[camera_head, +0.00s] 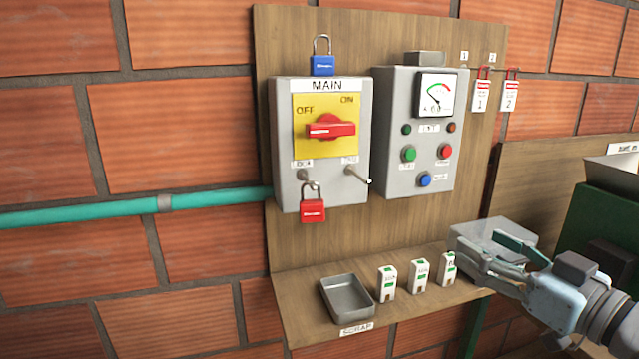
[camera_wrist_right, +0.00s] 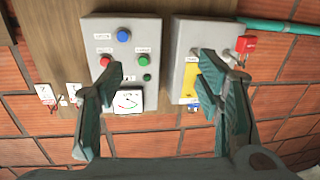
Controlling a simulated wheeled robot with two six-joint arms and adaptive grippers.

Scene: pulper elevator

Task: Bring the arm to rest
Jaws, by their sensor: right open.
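My right gripper (camera_head: 492,252) comes in from the lower right in the camera_head view. Its fingers point left, above the right end of the wooden shelf (camera_head: 300,323). In the right wrist view the two teal fingers (camera_wrist_right: 158,78) are spread apart with nothing between them. In that view the grey button box (camera_wrist_right: 110,62) and the MAIN switch box (camera_wrist_right: 186,85) appear upside down beyond the fingers. My left gripper shows in neither view.
A metal scrap tray (camera_head: 347,298) and several small white blocks (camera_head: 418,274) stand on the shelf. A pale clear-topped box (camera_head: 505,229) lies by my right gripper.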

